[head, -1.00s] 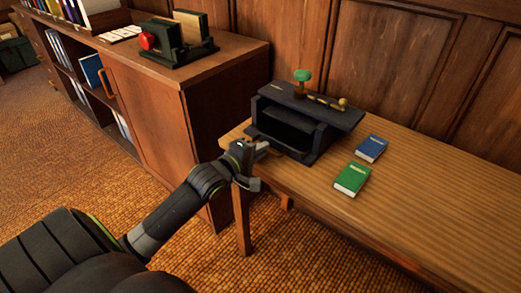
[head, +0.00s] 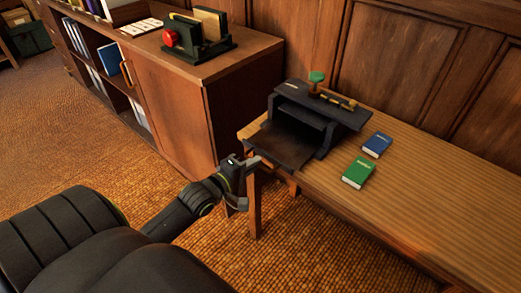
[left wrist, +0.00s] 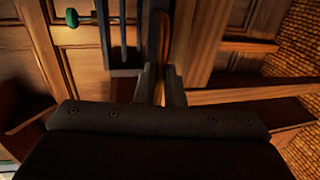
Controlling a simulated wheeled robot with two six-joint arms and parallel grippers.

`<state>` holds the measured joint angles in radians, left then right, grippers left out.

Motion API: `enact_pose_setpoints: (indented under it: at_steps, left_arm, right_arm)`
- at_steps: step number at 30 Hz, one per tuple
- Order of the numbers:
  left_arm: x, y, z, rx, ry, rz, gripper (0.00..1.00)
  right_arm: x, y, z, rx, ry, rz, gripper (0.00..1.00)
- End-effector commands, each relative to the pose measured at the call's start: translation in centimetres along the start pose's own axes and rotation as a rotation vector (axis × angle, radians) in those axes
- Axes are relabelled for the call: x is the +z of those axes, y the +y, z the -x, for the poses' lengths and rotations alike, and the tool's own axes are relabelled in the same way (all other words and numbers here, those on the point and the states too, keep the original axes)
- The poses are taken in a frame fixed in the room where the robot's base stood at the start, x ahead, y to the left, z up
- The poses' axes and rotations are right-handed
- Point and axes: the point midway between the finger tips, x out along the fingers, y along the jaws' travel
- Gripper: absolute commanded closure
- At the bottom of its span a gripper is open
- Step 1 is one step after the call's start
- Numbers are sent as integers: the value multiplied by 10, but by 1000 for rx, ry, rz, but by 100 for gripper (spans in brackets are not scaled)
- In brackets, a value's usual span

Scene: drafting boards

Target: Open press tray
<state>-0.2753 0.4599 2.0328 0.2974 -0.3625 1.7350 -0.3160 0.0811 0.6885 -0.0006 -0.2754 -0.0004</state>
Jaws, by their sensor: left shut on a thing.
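The black press (head: 318,104) stands on the wooden table with a green knob (head: 317,76) on top. Its flat dark tray (head: 285,145) is slid out at the front, towards the table's near left edge. My left gripper (head: 255,164) is at the tray's front edge, shut on it; the exact contact is small and partly hidden. In the left wrist view the two fingers (left wrist: 160,82) close around a thin tan strip, with the dark press (left wrist: 125,35) beyond. My right gripper is not in view.
A green book (head: 358,172) and a blue book (head: 377,145) lie on the table (head: 440,200) right of the press. A wooden cabinet (head: 240,110) stands left of the table, bearing a dark stand with a red round part (head: 169,38). The table's right part is clear.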

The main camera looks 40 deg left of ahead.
Motion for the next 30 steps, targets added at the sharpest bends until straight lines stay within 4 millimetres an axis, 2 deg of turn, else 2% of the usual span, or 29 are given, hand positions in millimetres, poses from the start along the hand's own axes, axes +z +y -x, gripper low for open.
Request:
enact_pose_setpoints:
  at_steps: [1, 6, 12, 18, 28, 29, 30]
  left_arm:
    - [0, 1, 11, -9, 2, 4, 100]
    - [0, -6, 39, -7, 2, 2, 100]
    - [0, -12, 60, -4, 1, 2, 100]
    - [0, -14, 67, -2, 0, 1, 100]
    - [0, -15, 67, -1, 0, 0, 100]
    - [0, -15, 67, -1, 0, 0, 87]
    - [0, -15, 67, -1, 0, 0, 83]
  right_arm:
    - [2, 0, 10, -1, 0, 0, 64]
    - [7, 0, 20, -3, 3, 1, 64]
    - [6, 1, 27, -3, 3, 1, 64]
    - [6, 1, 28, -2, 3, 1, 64]
    - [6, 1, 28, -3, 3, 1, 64]
    - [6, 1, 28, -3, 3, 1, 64]
    - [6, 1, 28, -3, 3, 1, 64]
